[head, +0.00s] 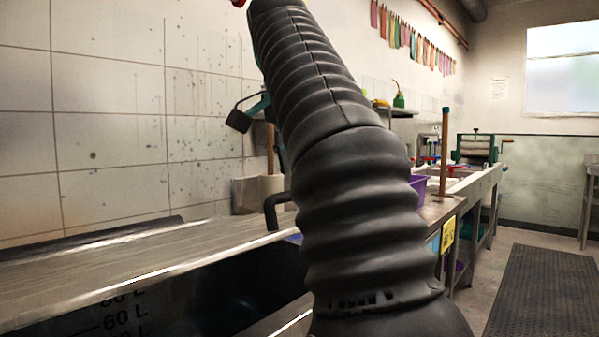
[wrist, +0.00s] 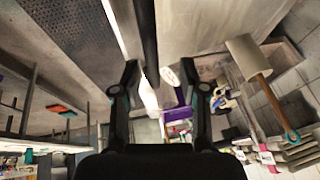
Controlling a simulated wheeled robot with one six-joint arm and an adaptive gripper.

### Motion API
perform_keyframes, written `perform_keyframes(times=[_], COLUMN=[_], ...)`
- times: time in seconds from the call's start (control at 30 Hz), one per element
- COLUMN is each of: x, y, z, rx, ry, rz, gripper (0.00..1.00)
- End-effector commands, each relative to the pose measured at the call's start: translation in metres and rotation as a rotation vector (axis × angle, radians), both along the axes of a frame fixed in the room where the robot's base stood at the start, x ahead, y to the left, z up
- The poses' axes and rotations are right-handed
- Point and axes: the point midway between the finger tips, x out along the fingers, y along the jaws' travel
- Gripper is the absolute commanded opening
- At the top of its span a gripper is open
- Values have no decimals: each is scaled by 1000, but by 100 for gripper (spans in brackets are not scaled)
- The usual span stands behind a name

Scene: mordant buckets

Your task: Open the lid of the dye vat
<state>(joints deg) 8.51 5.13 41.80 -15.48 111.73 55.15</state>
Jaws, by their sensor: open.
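The dye vat (head: 115,322) fills the lower left of the head view, its dark side printed with litre marks. A wide steel lid (head: 110,265) lies across its top; I cannot tell if it is fully shut. A black bar handle (head: 278,208) stands at the lid's right end, partly behind my arm. In the wrist view the dark handle bar (wrist: 147,40) reaches down from the top edge between my fingers. My gripper (wrist: 162,75) is open, one finger on each side of that bar, with no clear contact.
A tiled wall (head: 110,120) stands behind the vat. A pale cylinder with a wooden handle (wrist: 262,90) is to the right in the wrist view. A purple tub (head: 418,187) sits on a bench beyond my arm. A dark floor mat (head: 550,290) lies at right.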

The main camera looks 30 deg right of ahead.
Motion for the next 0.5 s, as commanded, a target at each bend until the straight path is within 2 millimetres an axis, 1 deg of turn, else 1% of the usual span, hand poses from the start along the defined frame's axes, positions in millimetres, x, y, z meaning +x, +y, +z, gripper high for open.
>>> perform_keyframes(times=[0.27,0.37,0.5], x=[-22,-32,-51], y=[21,32,50], z=[1,1,1], rx=[0,0,0], ry=[0,0,0], rz=[1,3,5], gripper=[43,43,43])
